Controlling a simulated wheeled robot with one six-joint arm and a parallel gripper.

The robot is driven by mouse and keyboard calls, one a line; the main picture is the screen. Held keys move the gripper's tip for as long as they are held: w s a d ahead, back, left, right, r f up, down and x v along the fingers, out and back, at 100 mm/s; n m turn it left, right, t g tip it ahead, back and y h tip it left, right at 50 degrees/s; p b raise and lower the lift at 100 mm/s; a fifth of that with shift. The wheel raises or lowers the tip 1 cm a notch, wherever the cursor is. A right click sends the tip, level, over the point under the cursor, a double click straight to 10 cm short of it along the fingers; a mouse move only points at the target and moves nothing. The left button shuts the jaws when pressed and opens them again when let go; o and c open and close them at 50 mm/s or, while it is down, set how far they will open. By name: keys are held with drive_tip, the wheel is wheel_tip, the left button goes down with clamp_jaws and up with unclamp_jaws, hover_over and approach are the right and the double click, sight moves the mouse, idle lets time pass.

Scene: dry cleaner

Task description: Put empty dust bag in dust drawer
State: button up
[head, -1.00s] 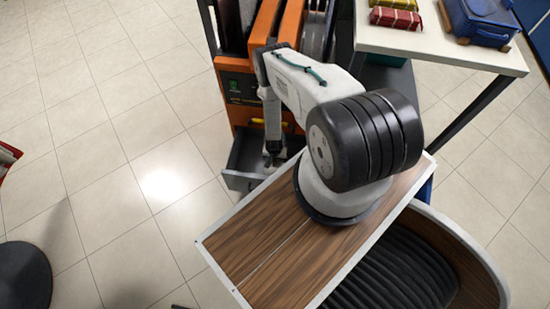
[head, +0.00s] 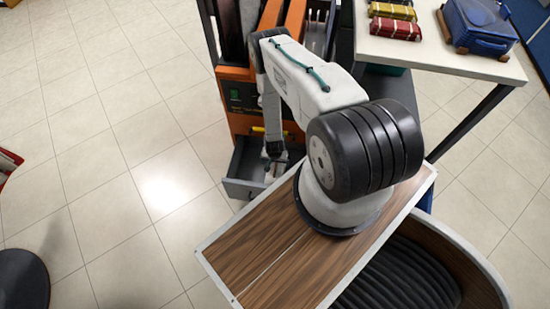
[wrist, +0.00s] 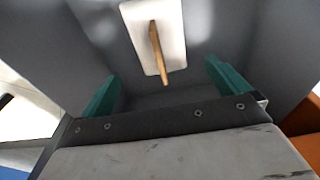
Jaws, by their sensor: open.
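The dust drawer (head: 240,189) is a grey open drawer pulled out low on the orange machine. My gripper (wrist: 160,93) is open, its two teal fingers apart inside the grey drawer walls. A flat white piece with a tan strip (wrist: 136,25), which looks like the empty dust bag, lies on the drawer floor in the wrist view. It shows beyond the fingertips and between them, and nothing is gripped. In the head view, my gripper (head: 272,172) points down into the drawer, and its tips are too small to make out.
The orange machine (head: 238,95) stands behind the drawer.

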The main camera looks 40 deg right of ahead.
wheel_tip(320, 180, up, 6)
drive_tip(key=shift+s+a, duration=0.3)
drive_tip(key=shift+r, duration=0.1)
